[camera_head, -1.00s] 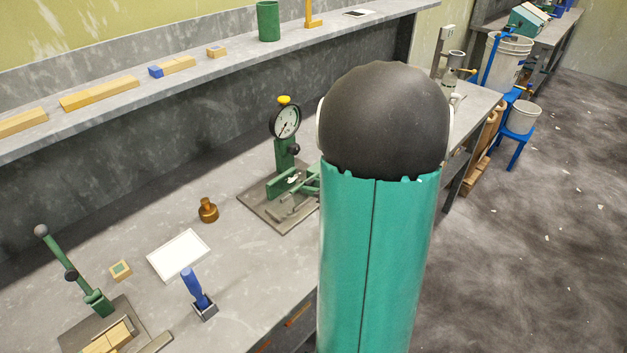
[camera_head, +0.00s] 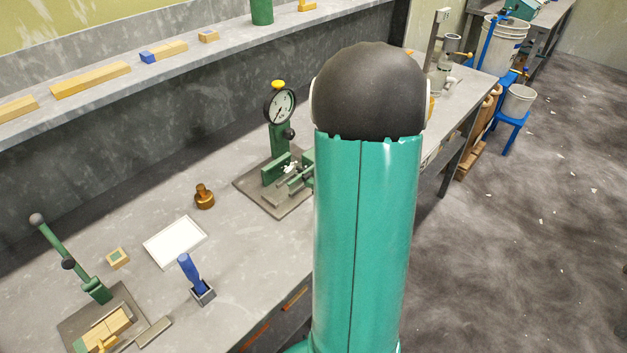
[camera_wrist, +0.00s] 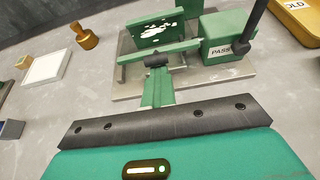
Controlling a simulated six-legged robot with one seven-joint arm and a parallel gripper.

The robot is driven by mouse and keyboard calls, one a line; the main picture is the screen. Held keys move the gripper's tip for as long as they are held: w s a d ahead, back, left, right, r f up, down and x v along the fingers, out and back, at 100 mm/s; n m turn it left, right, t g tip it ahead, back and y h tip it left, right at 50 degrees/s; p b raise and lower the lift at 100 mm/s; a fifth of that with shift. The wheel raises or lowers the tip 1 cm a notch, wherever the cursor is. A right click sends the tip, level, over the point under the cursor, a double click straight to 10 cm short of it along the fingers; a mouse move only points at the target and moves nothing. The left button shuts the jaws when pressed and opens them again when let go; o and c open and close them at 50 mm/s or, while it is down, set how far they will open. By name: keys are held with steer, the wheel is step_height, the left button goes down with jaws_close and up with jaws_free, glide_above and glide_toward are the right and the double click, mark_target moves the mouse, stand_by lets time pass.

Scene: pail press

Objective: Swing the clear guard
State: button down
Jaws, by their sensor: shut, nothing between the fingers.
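I cannot make out a clear guard with certainty in either view. A green press with a round dial gauge (camera_head: 280,104) and a yellow knob on top stands on a grey plate on the bench. In the wrist view its green box marked PASS (camera_wrist: 222,42) and a green block with white patches (camera_wrist: 155,27) show close up. My gripper (camera_wrist: 156,62) is shut and empty, its tips at the near side of this green fixture. Whether they touch it I cannot tell. In the head view my arm hides the gripper and the press's right side.
A brass knobbed weight (camera_head: 204,196), a white tray (camera_head: 175,242) and a blue-handled tool (camera_head: 193,272) are on the bench. A green lever press (camera_head: 72,262) stands at the left. A shelf (camera_head: 190,68) runs behind. White pails (camera_head: 503,42) stand at the right; the floor is open there.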

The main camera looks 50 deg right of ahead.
steer(key=shift+f, duration=0.85)
steer(key=shift+s, duration=0.1)
steer(key=c, duration=1.7)
jaws_free()
steer(key=v, duration=1.3)
steer(key=shift+s+r, duration=0.15)
steer(key=shift+s, duration=0.2)
